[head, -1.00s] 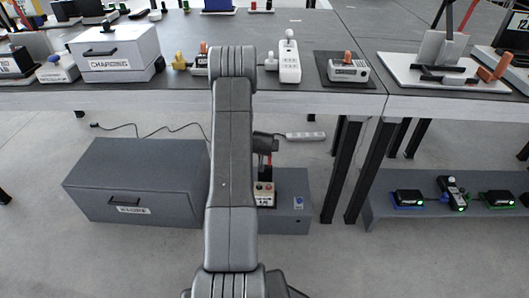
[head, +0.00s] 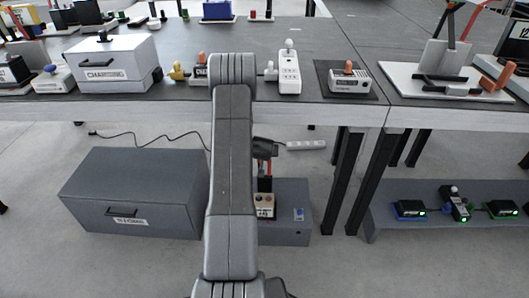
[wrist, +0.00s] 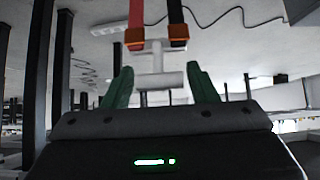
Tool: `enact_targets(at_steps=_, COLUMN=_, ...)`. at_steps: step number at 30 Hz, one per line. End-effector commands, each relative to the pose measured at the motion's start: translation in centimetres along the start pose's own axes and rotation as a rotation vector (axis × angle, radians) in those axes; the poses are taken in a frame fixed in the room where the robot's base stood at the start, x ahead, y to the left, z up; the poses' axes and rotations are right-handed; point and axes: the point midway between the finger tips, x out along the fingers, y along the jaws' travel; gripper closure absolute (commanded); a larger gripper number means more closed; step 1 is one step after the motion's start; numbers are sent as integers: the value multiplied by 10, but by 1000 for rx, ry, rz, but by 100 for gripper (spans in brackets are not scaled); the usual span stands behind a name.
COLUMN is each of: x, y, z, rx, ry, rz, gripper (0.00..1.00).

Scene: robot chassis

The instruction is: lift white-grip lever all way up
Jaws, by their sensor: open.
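A white T-shaped handle (wrist: 158,79) shows in the wrist view, its crossbar lying between my gripper's two green fingers. It looks like the white grip of the lever. My gripper (wrist: 159,68) is open, with one finger on each side of the bar and gaps showing on both sides. I cannot tell how far the bar reaches in depth between the fingers. In the head view my arm covers the middle, and I cannot make out the lever there.
A red and a black strip with orange ends (wrist: 156,40) hang close above the handle in the wrist view. In the head view, a grey workbench (head: 200,107) carries several devices, and a grey drawer box (head: 130,190) stands below. A low unit with buttons (head: 290,215) sits right of my arm.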

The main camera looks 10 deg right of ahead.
Motion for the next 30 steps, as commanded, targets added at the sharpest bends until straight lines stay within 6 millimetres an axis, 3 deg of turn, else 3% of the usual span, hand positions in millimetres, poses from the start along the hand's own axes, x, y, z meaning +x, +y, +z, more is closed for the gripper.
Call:
enact_targets(at_steps=9, x=-1, y=0, z=0, rx=0, ry=-2, rz=0, gripper=40)
enact_targets(at_steps=14, x=-14, y=0, z=-1, rx=0, ry=-1, rz=0, gripper=40)
enact_targets(at_steps=24, x=-89, y=0, z=-2, rx=0, ry=0, rz=-1, gripper=40)
enact_targets(at_steps=30, x=-123, y=0, z=-2, rx=0, ry=0, rz=0, gripper=40)
